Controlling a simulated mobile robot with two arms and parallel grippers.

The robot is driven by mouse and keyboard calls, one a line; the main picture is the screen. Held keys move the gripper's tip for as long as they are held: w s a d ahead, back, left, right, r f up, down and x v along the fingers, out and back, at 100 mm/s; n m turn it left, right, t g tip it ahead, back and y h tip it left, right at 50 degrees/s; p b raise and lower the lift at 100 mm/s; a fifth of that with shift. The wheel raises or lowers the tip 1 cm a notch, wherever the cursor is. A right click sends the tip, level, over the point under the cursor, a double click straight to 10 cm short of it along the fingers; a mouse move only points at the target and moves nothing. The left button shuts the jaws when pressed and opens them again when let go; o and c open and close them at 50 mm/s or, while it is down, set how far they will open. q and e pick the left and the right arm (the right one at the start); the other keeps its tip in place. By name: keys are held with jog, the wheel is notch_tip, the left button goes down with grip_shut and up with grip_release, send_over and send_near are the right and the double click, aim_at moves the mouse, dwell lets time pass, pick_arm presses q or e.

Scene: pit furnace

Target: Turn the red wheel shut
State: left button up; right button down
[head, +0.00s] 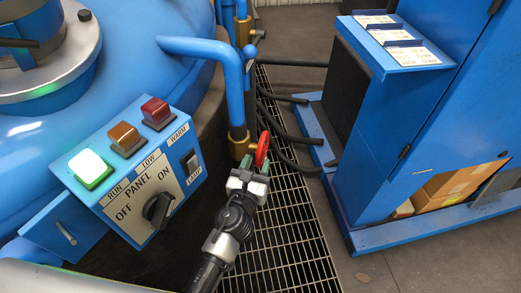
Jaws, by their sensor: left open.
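The red wheel (262,149) shows nearly edge-on beside the brass fitting at the foot of the bent blue pipe (236,85). My left gripper (257,168) reaches up from the bottom of the head view. It is open, with its fingertips at the lower edge of the wheel. I cannot tell whether they touch it. The fingers hide part of the wheel's lower side.
A blue control panel (138,190) with a lit green lamp (90,168) and a black knob stands left of my left arm. The large blue vessel (150,60) fills the upper left. Black hoses (290,135) cross the floor grating (295,215). A blue cabinet (400,140) stands right.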

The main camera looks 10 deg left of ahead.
pick_arm(q)
jog(key=shift+w+d, duration=0.2)
jog(key=shift+w, duration=0.9)
jog(key=shift+w+d, duration=0.15)
jog(key=shift+w, duration=0.95)
jog(key=shift+c, duration=0.3)
grip_shut()
